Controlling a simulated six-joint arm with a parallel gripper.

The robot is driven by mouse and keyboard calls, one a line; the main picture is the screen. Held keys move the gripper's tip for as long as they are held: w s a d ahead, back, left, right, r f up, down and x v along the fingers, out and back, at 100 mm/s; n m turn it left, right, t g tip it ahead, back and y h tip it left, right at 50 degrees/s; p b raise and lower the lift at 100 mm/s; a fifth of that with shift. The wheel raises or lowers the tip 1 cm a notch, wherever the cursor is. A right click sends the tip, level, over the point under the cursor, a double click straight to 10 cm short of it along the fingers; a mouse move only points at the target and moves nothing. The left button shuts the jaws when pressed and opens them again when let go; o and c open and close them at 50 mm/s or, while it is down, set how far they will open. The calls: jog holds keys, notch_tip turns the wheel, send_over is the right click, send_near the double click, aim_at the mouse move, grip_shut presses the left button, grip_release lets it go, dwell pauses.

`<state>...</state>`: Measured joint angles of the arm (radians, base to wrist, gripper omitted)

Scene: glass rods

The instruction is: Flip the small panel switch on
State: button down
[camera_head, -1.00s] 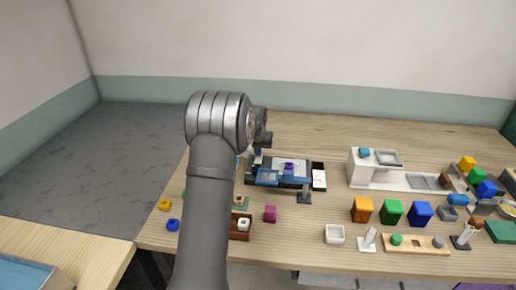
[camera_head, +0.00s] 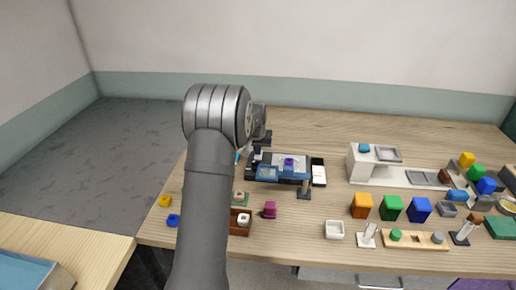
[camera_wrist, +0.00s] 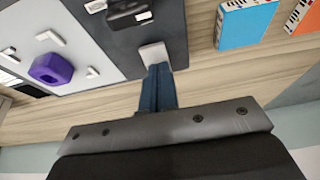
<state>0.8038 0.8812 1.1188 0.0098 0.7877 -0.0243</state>
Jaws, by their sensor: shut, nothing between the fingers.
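A dark panel (camera_wrist: 105,48) lies under my gripper in the wrist view. A small black part with white marks (camera_wrist: 128,12) sits on it and may be the switch; I cannot tell its position. My gripper (camera_wrist: 158,68) is shut and empty, its blue fingers together. The fingertips are at the panel's edge, by a small pale grey piece (camera_wrist: 153,53); I cannot tell whether they touch it. A purple knob (camera_wrist: 50,68) on a light grey plate (camera_wrist: 50,35) is to the left. In the head view, the arm partly hides the device, whose purple knob (camera_head: 288,161) shows.
Blue (camera_wrist: 245,22) and orange (camera_wrist: 303,18) objects lie right of the panel. In the head view, a white station (camera_head: 362,168), orange (camera_head: 361,206), green (camera_head: 391,208) and dark blue (camera_head: 420,210) blocks stand right. The table behind is mostly clear.

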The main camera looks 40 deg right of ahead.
jog(key=shift+s+a+f, duration=0.1)
jog(key=shift+s+a, duration=0.05)
jog(key=v, duration=1.4)
jog(key=shift+w+d+r, duration=0.2)
jog(key=shift+w+d, duration=0.1)
jog(key=shift+w+d+r, duration=0.2)
jog(key=shift+w+d, duration=0.05)
jog(key=shift+d, duration=0.4)
jog(key=x, duration=1.4)
jog(key=shift+s+a+f, duration=0.1)
jog(key=shift+s+a, duration=0.1)
jog(key=shift+a, duration=0.05)
